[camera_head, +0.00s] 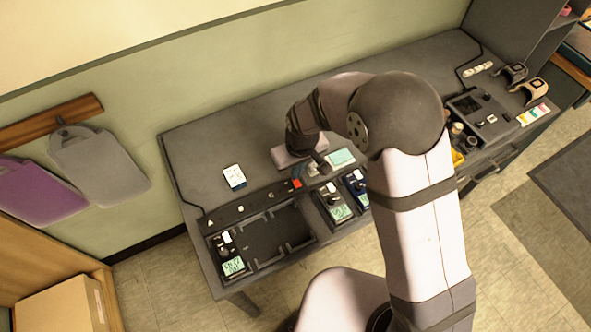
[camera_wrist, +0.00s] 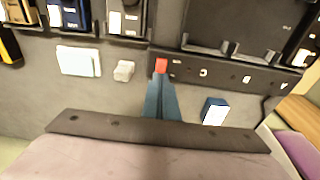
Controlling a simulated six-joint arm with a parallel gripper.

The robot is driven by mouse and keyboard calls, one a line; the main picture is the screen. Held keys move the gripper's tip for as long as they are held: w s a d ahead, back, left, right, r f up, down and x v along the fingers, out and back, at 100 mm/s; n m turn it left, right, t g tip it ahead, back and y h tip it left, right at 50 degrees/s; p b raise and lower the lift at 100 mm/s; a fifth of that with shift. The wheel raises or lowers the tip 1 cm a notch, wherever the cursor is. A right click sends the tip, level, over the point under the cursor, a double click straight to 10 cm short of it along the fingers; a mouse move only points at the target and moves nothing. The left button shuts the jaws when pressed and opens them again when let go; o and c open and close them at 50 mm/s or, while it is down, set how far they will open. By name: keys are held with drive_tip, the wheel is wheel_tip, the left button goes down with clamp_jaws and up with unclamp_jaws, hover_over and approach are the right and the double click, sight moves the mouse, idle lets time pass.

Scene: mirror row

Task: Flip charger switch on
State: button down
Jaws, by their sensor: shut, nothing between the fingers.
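The charger rack (camera_head: 262,222) stands along the table's front edge, with a dark strip behind its bays. A small red switch (camera_head: 297,183) sits on this strip; it also shows in the wrist view (camera_wrist: 161,65). I cannot tell which way it is set. My gripper (camera_wrist: 160,78) is shut and empty, its blue fingers together. In the wrist view the fingertips are right at the red switch, overlapping its near edge; I cannot tell if they touch it. In the head view my gripper (camera_head: 304,174) is close behind the switch, partly hidden by my wrist.
Devices (camera_head: 233,266) (camera_head: 338,210) stand in some bays; the middle bays are empty. A white-topped box (camera_head: 234,177), a pale pad (camera_head: 341,157) and a small white block (camera_wrist: 124,70) lie behind the rack. The table's back left is clear.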

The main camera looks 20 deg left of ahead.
drive_tip(key=shift+w+a+f, duration=0.1)
drive_tip(key=shift+f, duration=0.7)
drive_tip(key=shift+f, duration=0.3)
drive_tip(key=shift+r, duration=0.1)
drive_tip(key=shift+s+d, duration=0.6)
